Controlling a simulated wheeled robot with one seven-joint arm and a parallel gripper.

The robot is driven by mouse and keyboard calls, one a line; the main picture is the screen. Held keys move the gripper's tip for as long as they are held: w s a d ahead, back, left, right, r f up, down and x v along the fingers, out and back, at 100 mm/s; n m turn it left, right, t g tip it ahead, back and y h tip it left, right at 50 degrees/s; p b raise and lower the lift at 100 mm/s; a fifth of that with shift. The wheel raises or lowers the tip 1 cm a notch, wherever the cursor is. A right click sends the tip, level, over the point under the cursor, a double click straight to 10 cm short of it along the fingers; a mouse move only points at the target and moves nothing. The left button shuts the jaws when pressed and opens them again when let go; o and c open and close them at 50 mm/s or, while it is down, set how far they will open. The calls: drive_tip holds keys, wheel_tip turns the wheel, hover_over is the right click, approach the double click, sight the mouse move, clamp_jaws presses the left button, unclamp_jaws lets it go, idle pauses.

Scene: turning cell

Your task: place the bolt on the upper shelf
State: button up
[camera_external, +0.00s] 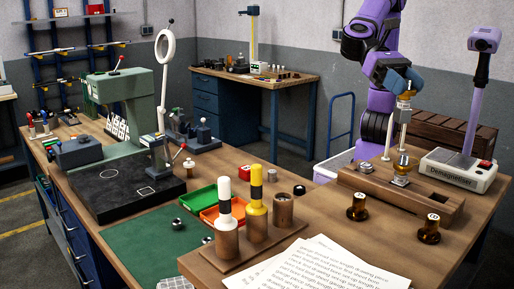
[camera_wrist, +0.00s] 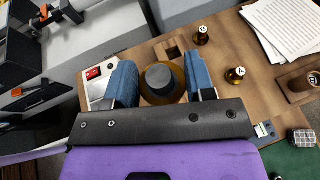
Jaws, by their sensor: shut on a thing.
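My gripper (camera_external: 402,80), with blue fingers, is at the upper right, above a long wooden block (camera_external: 440,203). It is shut on a grey-and-brass piece (camera_external: 406,97). In the wrist view my gripper (camera_wrist: 160,76) has a round grey top (camera_wrist: 159,76) between its fingers, with a brass disc around or below it. I cannot tell for sure whether this piece is the bolt. A similar brass-and-silver piece (camera_external: 402,166) stands on the wooden block below. A blue-post wall rack (camera_external: 40,42) with shelf bars stands at the far left; I cannot tell which is the upper shelf.
White and yellow gauges (camera_external: 257,195), papers (camera_external: 320,268), trays and a green press (camera_external: 127,110) fill the bench. A second bench (camera_external: 255,78) stands behind.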

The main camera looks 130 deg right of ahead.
drive_tip(key=s+a+n+g, duration=0.2)
drive_tip(key=s+a, duration=0.1)
drive_tip(key=s, duration=0.1)
drive_tip(key=shift+w+d+f, duration=0.1)
drive_tip(key=shift+w+f, duration=0.05)
drive_tip(key=shift+f, duration=3.6)
drive_tip(key=shift+w+d+f, duration=0.1)
drive_tip(key=shift+f, duration=3.65)
drive_tip(key=o, duration=1.3)
drive_tip(key=shift+f, duration=0.15)
drive_tip(key=shift+d+r, duration=0.2)
drive_tip(key=shift+r, duration=0.05)
drive_tip(key=v, duration=1.1)
drive_tip(key=shift+d, duration=0.35)
